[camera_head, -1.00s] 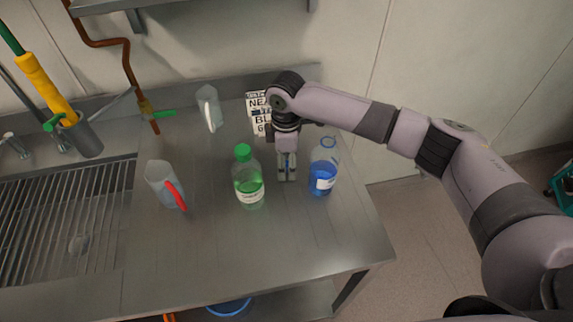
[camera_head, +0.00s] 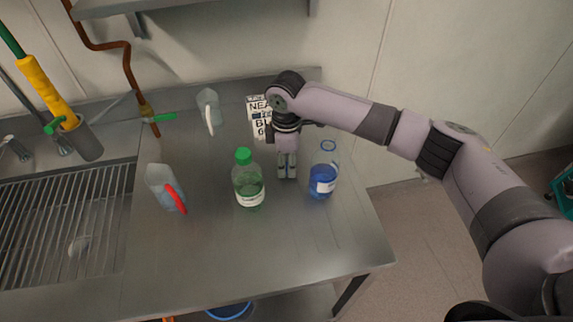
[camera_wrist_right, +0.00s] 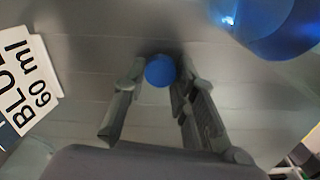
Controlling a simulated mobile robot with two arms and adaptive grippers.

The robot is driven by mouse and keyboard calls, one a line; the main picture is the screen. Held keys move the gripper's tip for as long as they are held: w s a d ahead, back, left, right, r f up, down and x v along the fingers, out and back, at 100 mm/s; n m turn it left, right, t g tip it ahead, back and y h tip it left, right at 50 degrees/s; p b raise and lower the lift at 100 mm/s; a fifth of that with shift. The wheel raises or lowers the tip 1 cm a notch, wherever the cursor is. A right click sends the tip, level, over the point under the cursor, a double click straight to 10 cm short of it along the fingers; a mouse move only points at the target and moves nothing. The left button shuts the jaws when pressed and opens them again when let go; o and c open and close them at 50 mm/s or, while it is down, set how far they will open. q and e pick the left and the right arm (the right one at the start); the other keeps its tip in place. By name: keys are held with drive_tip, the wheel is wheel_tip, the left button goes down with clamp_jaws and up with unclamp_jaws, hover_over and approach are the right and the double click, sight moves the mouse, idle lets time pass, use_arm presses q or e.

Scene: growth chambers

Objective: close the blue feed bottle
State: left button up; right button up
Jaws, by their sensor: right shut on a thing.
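The blue feed bottle (camera_head: 322,184) stands upright near the right end of the steel bench, with blue liquid and a white label. A blue ring (camera_head: 328,146) shows at its neck and I see no cap on it. Part of the bottle also shows at the upper right of the right wrist view (camera_wrist_right: 270,25). A round blue cap (camera_wrist_right: 160,70) sits between the fingertips of my right gripper (camera_wrist_right: 161,80). The right gripper, pointing down left of the bottle in the head view (camera_head: 287,176), is shut on this cap; the fingers hide the cap there. My left gripper is not in view.
A green-capped bottle (camera_head: 248,187) stands just left of my right gripper. A label card (camera_head: 258,116) stands behind the gripper. Jugs with a red handle (camera_head: 175,199) and a white handle (camera_head: 209,120) are further left. The bench's front part is clear.

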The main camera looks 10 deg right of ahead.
use_arm(q)
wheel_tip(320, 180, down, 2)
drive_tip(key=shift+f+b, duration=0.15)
drive_tip(key=shift+b, duration=1)
use_arm(e)
wheel_tip(320, 180, up, 19)
drive_tip(key=shift+r, duration=0.15)
